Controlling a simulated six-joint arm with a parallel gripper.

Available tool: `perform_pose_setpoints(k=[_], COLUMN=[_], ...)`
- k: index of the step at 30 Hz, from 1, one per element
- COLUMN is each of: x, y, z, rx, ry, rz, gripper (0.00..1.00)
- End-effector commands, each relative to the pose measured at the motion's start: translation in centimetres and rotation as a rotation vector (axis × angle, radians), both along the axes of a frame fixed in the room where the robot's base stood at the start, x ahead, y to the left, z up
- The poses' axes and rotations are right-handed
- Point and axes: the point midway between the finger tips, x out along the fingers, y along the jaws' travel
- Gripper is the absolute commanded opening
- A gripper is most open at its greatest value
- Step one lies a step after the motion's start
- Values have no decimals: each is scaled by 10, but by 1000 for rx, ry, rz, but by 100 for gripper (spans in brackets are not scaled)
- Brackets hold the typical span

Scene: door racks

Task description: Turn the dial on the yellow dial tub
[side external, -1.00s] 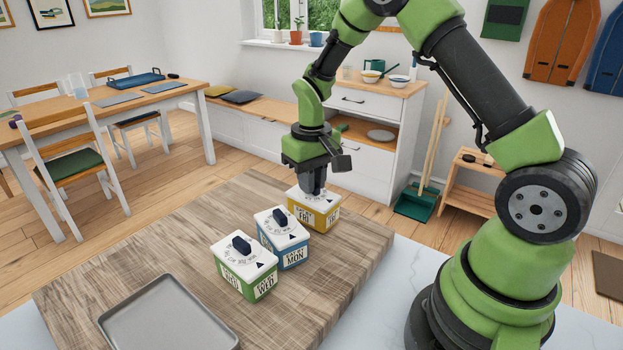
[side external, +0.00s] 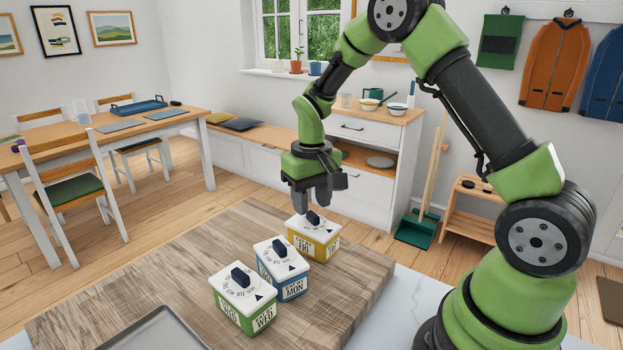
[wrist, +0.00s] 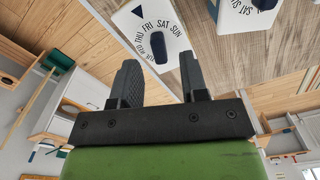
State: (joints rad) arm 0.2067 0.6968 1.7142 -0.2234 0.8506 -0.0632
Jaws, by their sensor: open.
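The yellow dial tub (side external: 313,246) is the farthest of three tubs on the wooden board. It has a white lid and a front label that appears to read FRI. Its dark dial knob (side external: 313,218) also shows in the wrist view (wrist: 158,50), where its long axis runs roughly toward FRI and the black arrow on the lid. My gripper (side external: 314,203) is open just above the tub, pointing down. In the wrist view its fingers (wrist: 159,64) are spread to either side of the knob, with gaps between; no contact shows.
The blue tub (side external: 290,286), labelled MON, stands close in front of the yellow one. The green tub (side external: 233,313), labelled WED, is nearer still. A grey tray (side external: 160,335) lies on the wooden board (side external: 110,290) at front left. The board's left part is clear.

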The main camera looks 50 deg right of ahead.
Motion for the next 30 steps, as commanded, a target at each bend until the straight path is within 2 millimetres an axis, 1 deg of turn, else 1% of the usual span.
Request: perform_pose_setpoints(k=[1, 3, 6, 10, 12, 15, 25, 28, 30], x=[1, 1, 1, 1, 1, 0, -1, -6, -14], y=[0, 0, 0, 0, 0, 0, 1, 6, 14], z=[11, 26, 46, 65, 71, 76, 78, 90, 106], rx=[-2, -2, -2, -1, -2, 0, 0, 3, 8], ry=[-8, -9, -7, -5, -5, -2, -4, -35, -77], rz=[0, 0, 0, 0, 1, 1, 1, 2, 2], gripper=[40, 40, 40, 40, 40, 40, 40, 40, 40])
